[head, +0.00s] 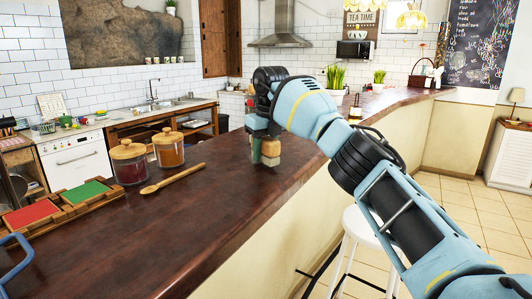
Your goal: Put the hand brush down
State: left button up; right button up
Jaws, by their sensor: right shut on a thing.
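My right arm comes in from the right and reaches over the dark wooden counter (190,215). My right gripper (259,127) points down and is shut on the hand brush (270,149). The brush shows as a small tan and green piece below the gripper, over the counter near its right side. The arm and gripper hide its upper part. I cannot tell whether its lower end touches the counter. My left gripper is not in view.
Two lidded jars (129,163) (169,148) and a wooden spoon (173,179) lie left of the brush. Wooden trays with red (33,213) and green (85,191) inserts are farther left. The near counter is clear. A white stool (366,228) stands right of it.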

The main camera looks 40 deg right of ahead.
aim_at(266, 137)
jog(key=shift+s+f, duration=0.1)
jog(key=shift+f, duration=0.15)
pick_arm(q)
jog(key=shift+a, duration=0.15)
pick_arm(e)
jog(key=shift+f, duration=0.2)
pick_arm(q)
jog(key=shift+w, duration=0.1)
pick_arm(e)
jog(key=shift+f, duration=0.1)
jog(key=o, duration=0.9)
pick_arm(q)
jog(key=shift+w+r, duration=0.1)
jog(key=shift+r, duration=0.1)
pick_arm(e)
jog(key=shift+o, duration=0.7)
jog(key=r, duration=0.3)
jog(key=s+r+b, duration=0.1)
jog(key=r, duration=0.6)
jog(key=shift+s+a+r, duration=0.1)
jog(key=shift+s+a, duration=0.05)
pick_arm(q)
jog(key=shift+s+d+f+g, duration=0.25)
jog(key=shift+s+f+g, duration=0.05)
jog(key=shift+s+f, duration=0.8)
pick_arm(e)
jog(key=shift+s+r, duration=0.2)
jog(key=shift+r, duration=0.7)
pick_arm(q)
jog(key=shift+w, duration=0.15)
